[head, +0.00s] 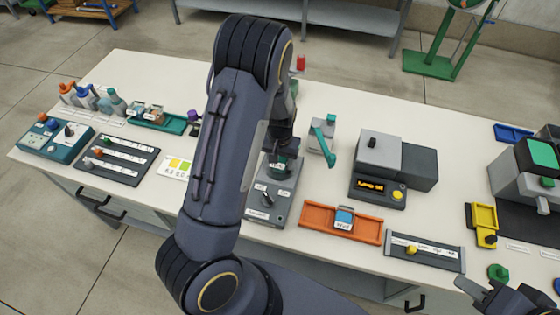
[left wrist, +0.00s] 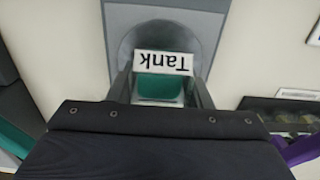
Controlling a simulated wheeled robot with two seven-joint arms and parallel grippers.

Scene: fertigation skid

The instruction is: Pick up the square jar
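A squarish teal jar with a white label reading "Tank" (left wrist: 163,87) shows between the fingers of my left gripper in the left wrist view. It stands in a round dark recess of a grey device. In the head view, my left gripper (head: 280,150) points down at this device, and my arm partly hides it. The fingers lie close along both sides of the jar; whether they press on it cannot be told. Part of my right gripper (head: 510,297) shows at the lower right edge, with its fingers unclear.
Left of my arm, a teal tray (head: 172,126) holds small labelled jars. To the right are an orange tray (head: 316,223) with a blue labelled jar (head: 344,219), a grey display unit (head: 378,152) and a teal-handled device (head: 321,137). The back of the white bench is mostly clear.

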